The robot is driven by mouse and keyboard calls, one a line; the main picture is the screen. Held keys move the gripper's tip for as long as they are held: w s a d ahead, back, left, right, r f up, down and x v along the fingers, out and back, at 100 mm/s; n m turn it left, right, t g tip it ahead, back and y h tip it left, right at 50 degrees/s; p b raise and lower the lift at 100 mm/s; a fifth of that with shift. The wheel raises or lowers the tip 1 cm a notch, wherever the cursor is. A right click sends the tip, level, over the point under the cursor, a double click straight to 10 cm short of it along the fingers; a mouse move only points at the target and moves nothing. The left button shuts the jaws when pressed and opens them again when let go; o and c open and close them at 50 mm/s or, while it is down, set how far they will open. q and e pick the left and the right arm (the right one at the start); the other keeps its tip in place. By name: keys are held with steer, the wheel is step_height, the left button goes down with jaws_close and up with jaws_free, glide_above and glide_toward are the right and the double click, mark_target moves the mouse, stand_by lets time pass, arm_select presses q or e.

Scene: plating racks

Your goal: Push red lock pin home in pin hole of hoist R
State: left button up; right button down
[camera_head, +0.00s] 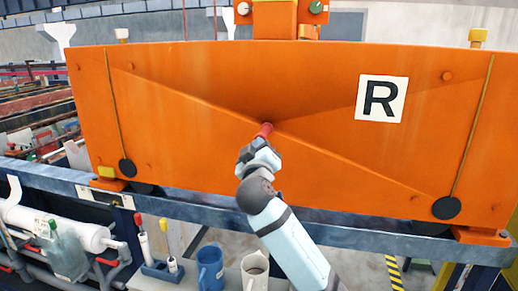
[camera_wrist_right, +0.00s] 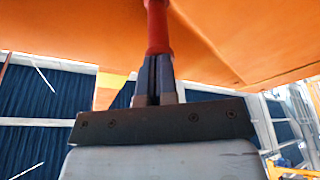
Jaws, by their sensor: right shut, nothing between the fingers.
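The orange hoist R (camera_head: 200,90) spans the head view, with a white plate bearing a black "R" (camera_head: 382,99) on its right half. The red lock pin (camera_head: 264,130) stands at the middle of its front face. In the right wrist view the pin (camera_wrist_right: 158,28) runs up from the fingertips toward the orange surface. My right gripper (camera_head: 258,145) is shut, with its fingers together at the pin's near end; it also shows in the wrist view (camera_wrist_right: 158,72). The pin hole is hidden, so the depth of the pin cannot be told. My left gripper is not in view.
A blue-grey rail (camera_head: 330,225) runs below the hoist. A blue mug (camera_head: 209,268), a white mug (camera_head: 254,272) and screwdrivers in a holder (camera_head: 163,266) stand below near my right arm.

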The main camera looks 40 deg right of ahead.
steer(key=shift+w+d, duration=0.35)
steer(key=shift+d, duration=0.1)
steer(key=b+v, duration=0.4)
steer(key=v, duration=1.2)
steer(key=shift+a+r, duration=0.25)
steer(key=shift+a, duration=0.25)
